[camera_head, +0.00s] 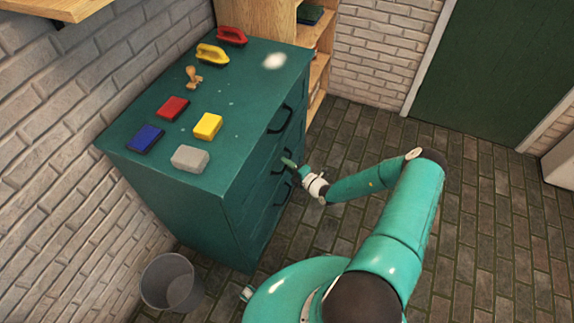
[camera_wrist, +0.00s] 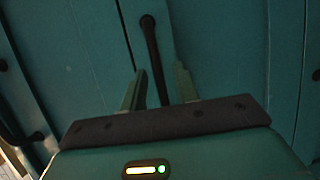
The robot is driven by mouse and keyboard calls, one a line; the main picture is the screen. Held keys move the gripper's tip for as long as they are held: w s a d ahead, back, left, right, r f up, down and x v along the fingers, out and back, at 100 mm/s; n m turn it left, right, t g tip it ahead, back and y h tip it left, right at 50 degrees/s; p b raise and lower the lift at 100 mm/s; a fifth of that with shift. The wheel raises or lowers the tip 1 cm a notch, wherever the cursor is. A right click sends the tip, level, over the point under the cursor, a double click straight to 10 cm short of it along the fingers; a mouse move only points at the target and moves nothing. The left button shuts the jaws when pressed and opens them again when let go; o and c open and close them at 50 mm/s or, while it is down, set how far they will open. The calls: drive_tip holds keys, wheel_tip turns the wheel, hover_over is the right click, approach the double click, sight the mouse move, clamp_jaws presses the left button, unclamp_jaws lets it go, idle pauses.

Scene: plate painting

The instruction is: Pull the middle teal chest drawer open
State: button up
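The teal chest (camera_head: 215,170) stands against the brick wall, with its drawer fronts facing right. Its drawers look shut. The middle drawer's dark bar handle (camera_wrist: 152,55) runs lengthwise through the middle of the wrist view, against the teal middle drawer front (camera_wrist: 215,45). My gripper (camera_head: 288,163) is at the front of the chest, at the middle drawer. In the wrist view my gripper (camera_wrist: 159,85) is open, with one finger on each side of the handle and gaps visible. The handle's near end is hidden behind the gripper body.
On the chest top lie a blue block (camera_head: 145,139), a red block (camera_head: 173,107), a yellow block (camera_head: 208,125), a grey block (camera_head: 190,158), a stamp (camera_head: 193,77) and two handled tools. A bucket (camera_head: 171,282) stands by the chest. The paved floor (camera_head: 480,220) at right is clear.

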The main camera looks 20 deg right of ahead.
drive_tip(key=shift+w+a, duration=0.1)
drive_tip(key=shift+w, duration=0.2)
clamp_jaws()
drive_tip(key=s+d, duration=2)
unclamp_jaws()
